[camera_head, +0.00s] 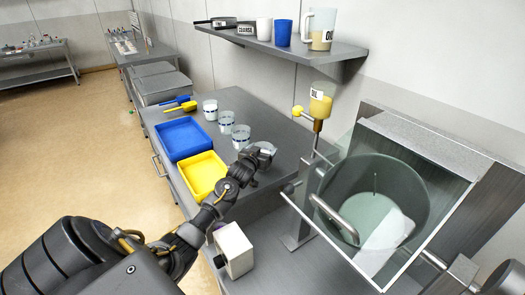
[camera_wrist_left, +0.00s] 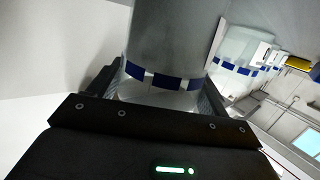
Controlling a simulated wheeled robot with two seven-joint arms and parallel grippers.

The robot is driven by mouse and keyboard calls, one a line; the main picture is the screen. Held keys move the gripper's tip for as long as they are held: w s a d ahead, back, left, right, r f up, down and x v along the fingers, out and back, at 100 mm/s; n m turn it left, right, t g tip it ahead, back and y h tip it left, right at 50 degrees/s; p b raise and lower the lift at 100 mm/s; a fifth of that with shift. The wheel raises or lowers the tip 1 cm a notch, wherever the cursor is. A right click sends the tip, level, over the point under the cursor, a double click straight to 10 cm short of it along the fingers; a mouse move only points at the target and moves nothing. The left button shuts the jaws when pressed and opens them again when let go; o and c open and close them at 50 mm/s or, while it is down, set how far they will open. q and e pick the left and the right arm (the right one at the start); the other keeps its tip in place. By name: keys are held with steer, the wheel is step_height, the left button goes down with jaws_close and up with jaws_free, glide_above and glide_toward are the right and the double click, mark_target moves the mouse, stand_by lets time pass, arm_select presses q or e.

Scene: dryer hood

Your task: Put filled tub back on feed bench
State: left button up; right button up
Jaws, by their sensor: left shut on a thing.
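My left gripper (camera_head: 256,160) is shut on a clear tub (camera_head: 266,148) at the right part of the bench top, in the head view. The gripper hides most of that tub. In the left wrist view the tub (camera_wrist_left: 165,50) stands between the fingers, with a band of dark blue blocks around it and something whitish low inside. I cannot tell whether its base touches the bench (camera_head: 262,112). Three similar tubs stand in a row on the bench: far (camera_head: 210,109), middle (camera_head: 226,121) and near (camera_head: 241,137). My right gripper is not in view.
A blue tray (camera_head: 182,138) and a yellow tray (camera_head: 205,175) lie left of the tubs. A glass-fronted hood with a drum (camera_head: 385,185) stands at right, beside a yellow oil cup (camera_head: 320,100). A shelf (camera_head: 285,47) with cups and a jug overhangs the bench.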

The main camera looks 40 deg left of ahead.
arm_select(q)
steer(key=o, duration=1.3)
steer(key=shift+c, duration=0.2)
steer(key=b+v, duration=0.1)
steer(key=v, duration=1.1)
